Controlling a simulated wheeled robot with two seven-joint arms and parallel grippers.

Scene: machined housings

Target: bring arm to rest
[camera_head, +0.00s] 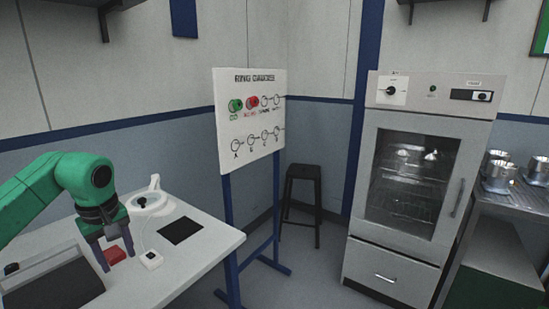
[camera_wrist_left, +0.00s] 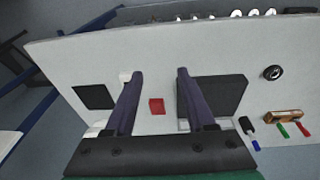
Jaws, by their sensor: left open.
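My left arm is green and comes in from the left in the head view. Its gripper (camera_head: 118,260) points down over the white table (camera_head: 205,240), with its two dark fingers apart. In the left wrist view the open fingers (camera_wrist_left: 160,74) have nothing between their tips. A small red block (camera_wrist_left: 157,106) lies on the table and shows in the gap between the fingers; in the head view the block (camera_head: 115,254) is partly hidden behind them. I cannot tell the exact height of the fingertips above the table. My right gripper is not in view.
A white round device (camera_head: 153,198), a black square mat (camera_head: 181,231), a small white box (camera_head: 151,260) and a dark pad (camera_head: 60,288) are on the table. Markers (camera_wrist_left: 283,130) lie near one edge. A ring gauge board (camera_head: 250,118), stool (camera_head: 302,182) and oven (camera_head: 415,180) stand beyond.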

